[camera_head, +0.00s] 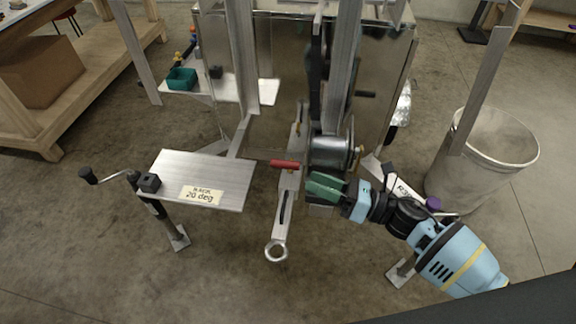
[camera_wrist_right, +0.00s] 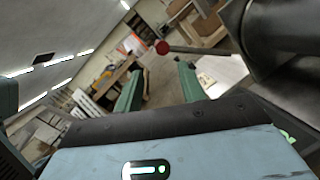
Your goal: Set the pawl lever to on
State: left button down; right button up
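The pawl lever shows as a red grip (camera_head: 285,164) lying roughly level, just left of the metal winch drum (camera_head: 328,150) on the trailer. In the right wrist view its red end (camera_wrist_right: 162,47) and thin shaft show beyond the fingertips, beside a dark round metal part (camera_wrist_right: 285,35). My right gripper (camera_head: 316,184) has green fingers and is below and to the right of the red grip, apart from it. The wrist view shows its two fingers (camera_wrist_right: 160,75) spread with nothing between them. My left gripper is not in view.
A metal plate (camera_head: 220,172) marked "20 deg" and a black-knobbed crank (camera_head: 90,176) stand left. The tongue ends in a ring (camera_head: 276,251). Upright metal posts (camera_head: 343,70) rise behind the winch. A grey bin (camera_head: 463,175) stands right. Floor in front is clear.

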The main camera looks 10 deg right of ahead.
aim_at(295, 162)
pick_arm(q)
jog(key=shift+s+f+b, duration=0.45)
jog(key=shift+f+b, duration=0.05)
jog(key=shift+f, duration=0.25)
pick_arm(e)
jog(key=n+g, duration=0.1)
jog(key=n, duration=0.2)
jog(key=w+d+r+n+g, duration=0.1)
jog(key=n+g, duration=0.1)
jog(key=n, duration=0.1)
jog(key=w+n+g, duration=0.1)
jog(key=n, duration=0.2)
jog(key=shift+w+d+r+y, duration=0.15)
jog(key=shift+w+r+y, duration=0.1)
jog(key=shift+r+y, duration=0.05)
jog(key=p+x, duration=0.1)
jog(key=x, duration=0.5)
jog(key=shift+a+r, duration=0.1)
jog(key=shift+a, duration=0.2)
jog(key=shift+w+a+p, duration=0.2)
jog(key=shift+a+p, duration=0.15)
jog(key=shift+a, duration=0.25)
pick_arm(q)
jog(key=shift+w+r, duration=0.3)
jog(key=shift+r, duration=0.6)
pick_arm(e)
jog(key=shift+c, duration=0.4)
jog(key=shift+f, duration=0.2)
grip_shut()
